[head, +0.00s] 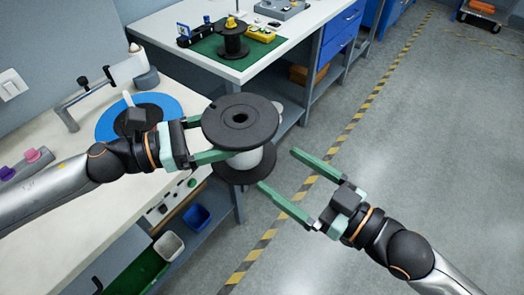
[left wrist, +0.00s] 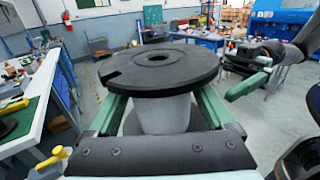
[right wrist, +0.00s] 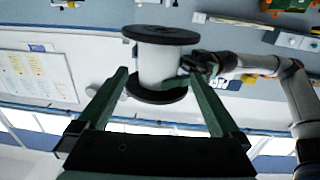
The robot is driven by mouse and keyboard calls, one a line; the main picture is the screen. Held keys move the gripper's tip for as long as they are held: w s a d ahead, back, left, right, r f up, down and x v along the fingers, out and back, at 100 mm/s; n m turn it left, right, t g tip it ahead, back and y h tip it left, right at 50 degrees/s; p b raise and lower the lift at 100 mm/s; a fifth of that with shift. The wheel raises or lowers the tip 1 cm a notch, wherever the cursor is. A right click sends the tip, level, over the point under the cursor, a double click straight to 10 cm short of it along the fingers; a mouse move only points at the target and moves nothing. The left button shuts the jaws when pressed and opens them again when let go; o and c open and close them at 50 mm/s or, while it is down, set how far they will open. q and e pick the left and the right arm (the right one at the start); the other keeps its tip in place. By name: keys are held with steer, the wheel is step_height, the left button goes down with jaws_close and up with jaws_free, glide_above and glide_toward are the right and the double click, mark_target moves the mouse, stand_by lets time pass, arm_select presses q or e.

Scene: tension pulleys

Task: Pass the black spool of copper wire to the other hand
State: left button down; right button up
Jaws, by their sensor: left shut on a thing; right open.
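A large spool (head: 240,122) with black flanges and a pale grey-white winding is held upright in the air, off the bench's front edge. No copper colour shows on it. My left gripper (head: 228,142) is shut around its middle, between the flanges; its fingertips are partly hidden by the spool. The spool also fills the middle of the left wrist view (left wrist: 160,75). My right gripper (head: 278,169) is open and empty, to the right of the spool, with its fingers pointing at it. In the right wrist view the spool (right wrist: 160,62) shows beyond the open fingers.
A white bench (head: 60,165) carries a blue disc (head: 175,107) and a stand. On the far bench, a smaller black spool (head: 233,42) stands on a green mat (head: 207,46). Blue and white bins sit under the near bench. Open floor (head: 430,140) lies to the right.

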arm_select(q)
steer(key=shift+r, duration=0.15)
arm_select(e)
steer(key=x, duration=1.1)
steer(key=shift+s, duration=0.1)
jaws_close()
arm_select(q)
jaws_free()
arm_select(e)
steer(key=shift+r, duration=0.15)
